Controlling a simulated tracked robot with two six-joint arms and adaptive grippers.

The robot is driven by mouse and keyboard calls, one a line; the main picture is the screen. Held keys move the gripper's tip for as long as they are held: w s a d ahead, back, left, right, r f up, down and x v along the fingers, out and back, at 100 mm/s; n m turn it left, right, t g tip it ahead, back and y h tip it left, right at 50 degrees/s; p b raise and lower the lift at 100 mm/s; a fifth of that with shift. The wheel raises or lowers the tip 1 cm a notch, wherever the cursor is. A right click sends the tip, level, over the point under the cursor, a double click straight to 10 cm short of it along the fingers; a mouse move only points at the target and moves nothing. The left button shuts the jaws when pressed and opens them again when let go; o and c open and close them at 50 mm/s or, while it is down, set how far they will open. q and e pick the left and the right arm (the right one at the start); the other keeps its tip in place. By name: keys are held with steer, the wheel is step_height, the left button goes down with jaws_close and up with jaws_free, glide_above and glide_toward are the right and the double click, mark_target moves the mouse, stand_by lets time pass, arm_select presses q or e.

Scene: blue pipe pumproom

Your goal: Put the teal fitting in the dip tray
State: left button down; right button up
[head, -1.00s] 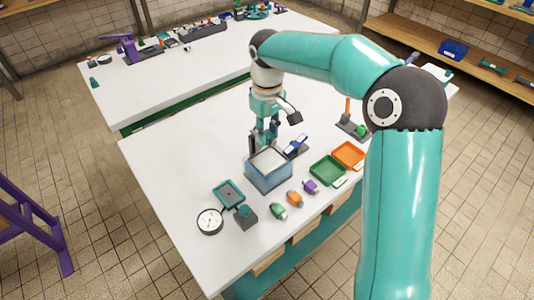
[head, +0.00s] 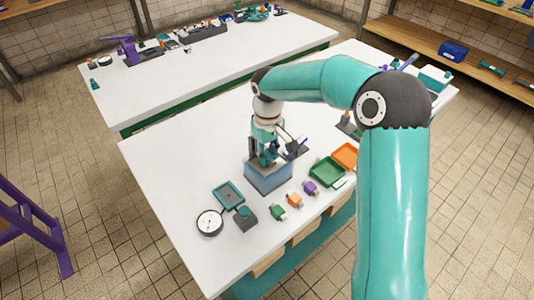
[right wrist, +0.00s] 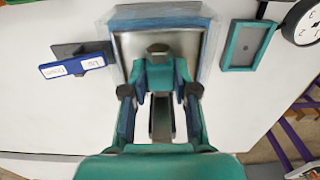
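My right gripper (head: 268,158) points down over the blue-walled open container (head: 268,182), which I take for the dip tray. In the right wrist view, the gripper (right wrist: 159,78) has its fingertips close around a teal piece with a dark grey round end (right wrist: 158,48), which looks like the teal fitting. The piece overlaps the grey inside of the container (right wrist: 205,45). The fingers hide part of it, and I cannot tell whether it touches the container's floor. My left gripper is not in view.
A blue labelled sign (right wrist: 72,66) stands close beside the container. A teal-rimmed tray (head: 228,194), round gauge (head: 209,222) and grey block (head: 245,217) lie left. Green (head: 278,212), orange (head: 294,200) and purple (head: 310,187) fittings and a green tray (head: 327,172) lie right.

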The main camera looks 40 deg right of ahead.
mark_target(268, 155)
steer(key=o, duration=0.4)
steer(key=shift+o, duration=0.2)
step_height(268, 155, up, 12)
steer(key=shift+r+p, duration=0.15)
steer(key=shift+p, duration=0.15)
stand_by(0.5)
